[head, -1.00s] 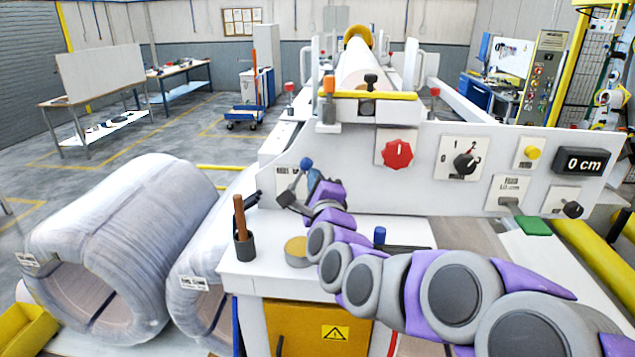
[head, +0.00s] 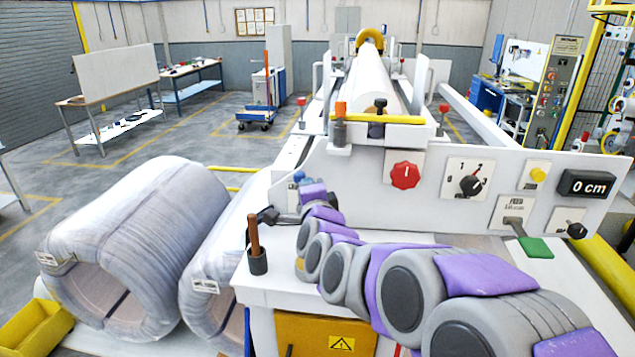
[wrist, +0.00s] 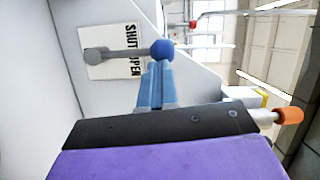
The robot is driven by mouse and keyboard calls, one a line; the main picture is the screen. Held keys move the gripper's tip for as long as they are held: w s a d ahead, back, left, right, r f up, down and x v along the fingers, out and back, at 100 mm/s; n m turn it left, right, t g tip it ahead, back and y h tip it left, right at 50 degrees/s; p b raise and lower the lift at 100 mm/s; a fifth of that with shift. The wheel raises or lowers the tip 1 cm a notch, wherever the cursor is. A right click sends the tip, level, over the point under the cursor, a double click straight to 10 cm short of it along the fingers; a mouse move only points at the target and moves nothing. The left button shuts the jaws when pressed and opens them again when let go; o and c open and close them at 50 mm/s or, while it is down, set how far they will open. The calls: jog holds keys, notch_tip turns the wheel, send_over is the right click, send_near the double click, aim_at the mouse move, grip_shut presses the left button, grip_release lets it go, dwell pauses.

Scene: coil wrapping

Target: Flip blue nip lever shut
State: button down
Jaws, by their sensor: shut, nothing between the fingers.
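The nip lever is a grey arm with a round blue knob (wrist: 162,50), on a white plate (wrist: 104,62) lettered SHUT and OPEN in the wrist view. Its arm points from the pivot toward the right of that picture, between the two words. In the head view the knob (head: 299,176) shows small at the left end of the machine's front panel. My gripper (wrist: 157,66) has its blue fingers shut and empty, with the tips right at the knob. I cannot tell if they touch it.
The white front panel (head: 470,214) carries a red knob (head: 405,176), a black selector (head: 471,184) and a 0 cm display (head: 587,187). A cup with a wooden handle (head: 254,235) stands on the table left of my arm. Large wrapped coils (head: 140,245) lie at left.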

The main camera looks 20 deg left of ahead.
jog(key=a+n+p, duration=0.1)
jog(key=p, duration=0.1)
jog(key=a+n+h+p, duration=0.1)
jog(key=n, duration=0.1)
jog(key=shift+s+a+r+g+p, duration=0.2)
jog(key=shift+a+r+g+p, duration=0.1)
jog(key=shift+a+r+p, duration=0.1)
jog(key=n+p, duration=0.1)
jog(key=a+p, duration=0.1)
jog(key=shift+s+a+f+n+h+p, duration=0.15)
jog(key=shift+s+n+h+p, duration=0.15)
jog(key=shift+n+p, duration=0.1)
jog(key=shift+f, duration=0.1)
jog(key=s+d+r+b, duration=0.3)
jog(key=s+d, duration=0.5)
jog(key=s, duration=0.1)
jog(key=shift+s+d+r, duration=0.2)
jog(key=shift+s+r, duration=0.1)
jog(key=shift+r, duration=0.05)
jog(key=shift+a, duration=0.1)
